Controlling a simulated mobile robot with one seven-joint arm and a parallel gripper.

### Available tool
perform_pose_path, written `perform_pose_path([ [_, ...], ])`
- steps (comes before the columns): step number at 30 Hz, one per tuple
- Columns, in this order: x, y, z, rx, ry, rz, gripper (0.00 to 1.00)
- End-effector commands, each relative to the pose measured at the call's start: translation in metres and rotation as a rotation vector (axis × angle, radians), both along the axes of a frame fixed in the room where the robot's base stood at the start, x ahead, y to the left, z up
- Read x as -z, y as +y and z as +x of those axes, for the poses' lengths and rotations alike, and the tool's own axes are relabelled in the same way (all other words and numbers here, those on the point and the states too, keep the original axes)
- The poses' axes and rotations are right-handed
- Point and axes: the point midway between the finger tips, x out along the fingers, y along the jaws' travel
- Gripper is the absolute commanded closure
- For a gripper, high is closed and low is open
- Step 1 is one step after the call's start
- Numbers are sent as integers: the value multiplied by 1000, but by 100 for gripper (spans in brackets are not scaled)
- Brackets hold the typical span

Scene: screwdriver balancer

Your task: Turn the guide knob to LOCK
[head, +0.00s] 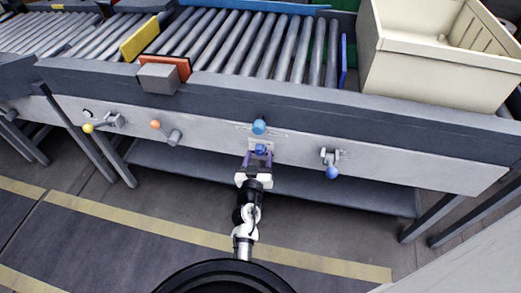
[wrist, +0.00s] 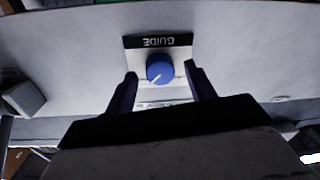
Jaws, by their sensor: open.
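The guide knob is a small round blue knob (wrist: 160,69) with a pale pointer line, on a light plate under a black label (wrist: 158,41) reading GUIDE, which appears upside down in the wrist view. The pointer line aims toward the lower left there. In the head view the knob (head: 261,149) sits on the grey front panel, just beyond my gripper. My gripper (wrist: 162,82) is open, with one dark finger on each side of the knob and visible gaps between. Small lettering on the plate is too small to read.
A blue ball-shaped handle (head: 259,127) sits just above the knob. Levers with an orange ball (head: 155,124), a yellow ball (head: 88,128) and a blue ball (head: 332,172) stick out along the panel (head: 420,172). Rollers and a cream crate (head: 430,65) are above. A shelf (head: 330,190) lies below.

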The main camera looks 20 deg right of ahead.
Motion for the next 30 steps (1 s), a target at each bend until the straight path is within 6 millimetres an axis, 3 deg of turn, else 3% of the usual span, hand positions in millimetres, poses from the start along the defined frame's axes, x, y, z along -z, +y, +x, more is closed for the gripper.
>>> perform_pose_path([
  [13,0,1,-1,0,1,-1,45],
  [23,0,1,-1,0,0,0,89],
  [30,0,1,0,-1,11,-16,90],
])
